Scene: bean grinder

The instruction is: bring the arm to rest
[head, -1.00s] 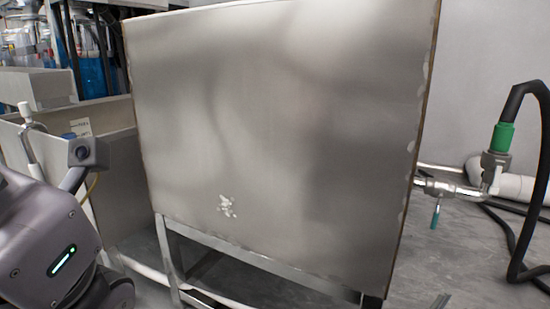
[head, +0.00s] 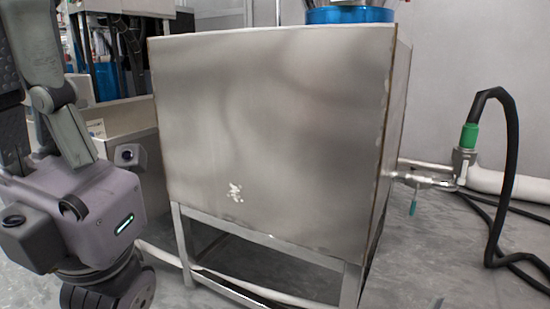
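I see nothing held in the visible part. It appears in front and to the left of the big steel grinder housing (head: 265,125), with no visible contact. My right gripper is not in view.
The housing stands on a metal frame (head: 270,290). At right are a valve pipe (head: 425,181) and a black hose (head: 513,150) on grey floor (head: 410,260). A bin (head: 125,120) stands behind the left gripper.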

